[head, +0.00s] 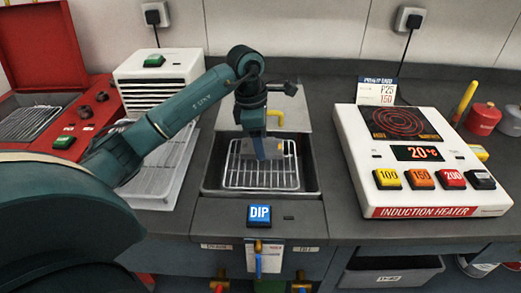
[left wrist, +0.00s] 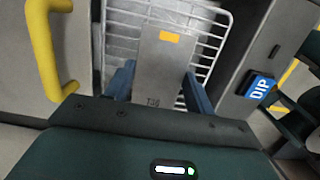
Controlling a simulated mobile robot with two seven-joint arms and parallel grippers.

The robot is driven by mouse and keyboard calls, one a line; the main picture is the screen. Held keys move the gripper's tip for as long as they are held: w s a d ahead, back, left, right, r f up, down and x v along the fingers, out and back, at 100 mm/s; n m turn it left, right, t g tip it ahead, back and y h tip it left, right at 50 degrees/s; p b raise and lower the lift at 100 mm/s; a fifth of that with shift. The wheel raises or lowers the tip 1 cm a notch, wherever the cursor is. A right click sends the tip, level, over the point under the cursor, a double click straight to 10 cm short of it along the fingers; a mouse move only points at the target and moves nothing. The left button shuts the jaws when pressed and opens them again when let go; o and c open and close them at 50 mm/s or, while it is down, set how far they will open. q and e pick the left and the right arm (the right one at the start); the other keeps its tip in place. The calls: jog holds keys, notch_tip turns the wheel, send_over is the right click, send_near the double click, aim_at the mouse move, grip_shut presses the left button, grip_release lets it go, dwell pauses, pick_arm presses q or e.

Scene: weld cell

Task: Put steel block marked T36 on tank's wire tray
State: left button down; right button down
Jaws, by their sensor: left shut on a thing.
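The steel block marked T36 (left wrist: 160,65) is a grey plate with an orange patch, seen in the left wrist view between the two blue fingers of my left gripper (left wrist: 158,88). My left gripper (head: 264,148) is shut on the block and reaches down into the tank (head: 212,170). The block (head: 285,147) shows partly behind the fingers in the head view. The tank's wire tray (head: 245,181) is a white grid under the block. I cannot tell whether the block touches the tray. My right gripper is not in view.
A blue DIP button (head: 260,214) is on the tank's front. The tank's lid (head: 290,110) with a yellow handle is behind it. An induction heater (head: 430,190) showing 20°C stands right. A white rack (head: 160,180) and a vented white unit (head: 155,75) stand left.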

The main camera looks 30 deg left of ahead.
pick_arm(q)
jog(key=shift+f, duration=1.6)
jog(key=shift+f, duration=0.1)
jog(key=c, duration=0.5)
grip_release()
jog(key=shift+f, duration=0.1)
jog(key=r, duration=0.4)
jog(key=a+r, duration=0.1)
jog(key=r, duration=0.3)
jog(key=s+r, duration=0.1)
jog(key=r, duration=0.3)
jog(key=shift+a+r, duration=0.1)
jog(key=shift+a, duration=0.15)
